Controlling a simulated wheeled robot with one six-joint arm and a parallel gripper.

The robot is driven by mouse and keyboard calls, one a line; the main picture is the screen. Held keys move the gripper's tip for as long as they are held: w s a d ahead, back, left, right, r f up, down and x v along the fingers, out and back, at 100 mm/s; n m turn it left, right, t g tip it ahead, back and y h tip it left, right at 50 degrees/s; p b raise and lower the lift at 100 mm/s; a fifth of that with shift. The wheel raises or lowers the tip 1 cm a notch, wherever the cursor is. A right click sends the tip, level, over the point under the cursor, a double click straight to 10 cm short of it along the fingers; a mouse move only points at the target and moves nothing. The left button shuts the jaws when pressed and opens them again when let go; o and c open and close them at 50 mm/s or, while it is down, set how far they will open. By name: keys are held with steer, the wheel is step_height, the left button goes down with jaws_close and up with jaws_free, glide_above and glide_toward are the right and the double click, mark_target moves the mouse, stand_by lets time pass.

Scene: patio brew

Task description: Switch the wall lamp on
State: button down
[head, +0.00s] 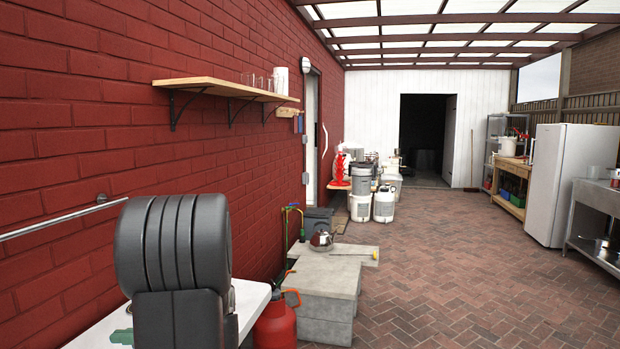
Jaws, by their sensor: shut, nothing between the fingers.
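A small white fitting (307,64), which looks like the wall lamp, is high on the red brick wall beside the top of the doorway. I cannot tell whether it is lit. A small grey box (305,178) sits low beside the door frame; it may be a switch, but it is too small to make out. The dark rounded part at the lower left is my own arm. My gripper's fingers do not show.
A wooden shelf (225,91) with glasses juts from the wall. The brick floor (430,270) is clear in the middle.

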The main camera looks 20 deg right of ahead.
steer(key=a+r+p, duration=0.2)
steer(key=r+p, duration=0.2)
steer(key=r, duration=0.3)
steer(key=a+r+p, duration=0.3)
steer(key=r+p, duration=0.1)
steer(key=r, duration=0.4)
steer(key=w+a+r+m+t+p, duration=0.1)
steer(key=a+r+p, duration=0.2)
steer(key=r, duration=0.5)
steer(key=shift+r+h+p, duration=0.25)
steer(key=shift+h+p, duration=0.15)
steer(key=shift+p, duration=0.4)
steer(key=shift+w, duration=0.15)
